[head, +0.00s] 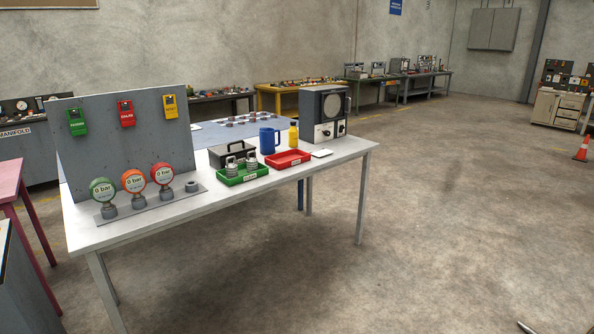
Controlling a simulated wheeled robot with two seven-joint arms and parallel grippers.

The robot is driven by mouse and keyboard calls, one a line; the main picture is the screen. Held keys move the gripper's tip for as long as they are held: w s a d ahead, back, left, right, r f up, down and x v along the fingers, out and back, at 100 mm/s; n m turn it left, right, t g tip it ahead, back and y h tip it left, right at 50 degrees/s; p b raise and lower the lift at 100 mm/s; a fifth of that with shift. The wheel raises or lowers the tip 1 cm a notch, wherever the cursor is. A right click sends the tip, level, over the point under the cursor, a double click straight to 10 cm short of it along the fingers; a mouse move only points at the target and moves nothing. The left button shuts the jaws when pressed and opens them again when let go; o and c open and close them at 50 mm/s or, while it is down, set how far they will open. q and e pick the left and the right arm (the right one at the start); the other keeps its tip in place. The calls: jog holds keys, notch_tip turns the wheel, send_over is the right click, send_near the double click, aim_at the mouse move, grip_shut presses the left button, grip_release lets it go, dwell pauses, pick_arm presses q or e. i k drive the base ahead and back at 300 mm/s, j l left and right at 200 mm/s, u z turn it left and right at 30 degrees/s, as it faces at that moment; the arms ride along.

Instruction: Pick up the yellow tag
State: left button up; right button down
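The yellow tag (170,107) hangs at the upper right of a grey upright panel (95,150) on the white table. It has a dark top part and small print that I cannot read for sure. A red tag (126,113) and a green tag (77,122) hang to its left on the same panel. My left gripper is not in view. A small dark tip (525,328) at the bottom right edge may be part of my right gripper, far from the tag; its opening cannot be made out.
Below the tags stand green, orange and red gauges (163,174) on a grey base. The white table (215,203) also holds a green tray (243,179), a red tray (288,163), a blue mug (268,141), a yellow bottle (293,134) and a grey instrument (325,114).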

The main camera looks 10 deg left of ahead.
aim_at(171, 113)
jog(key=i+u, duration=0.15)
jog(key=i, duration=0.4)
jog(key=i+l+u, duration=0.15)
jog(key=i, duration=0.35)
jog(key=i+l+u, duration=0.15)
jog(key=i, duration=0.4)
jog(key=i+l+u, duration=0.15)
jog(key=i+l, duration=0.15)
jog(key=i, duration=0.2)
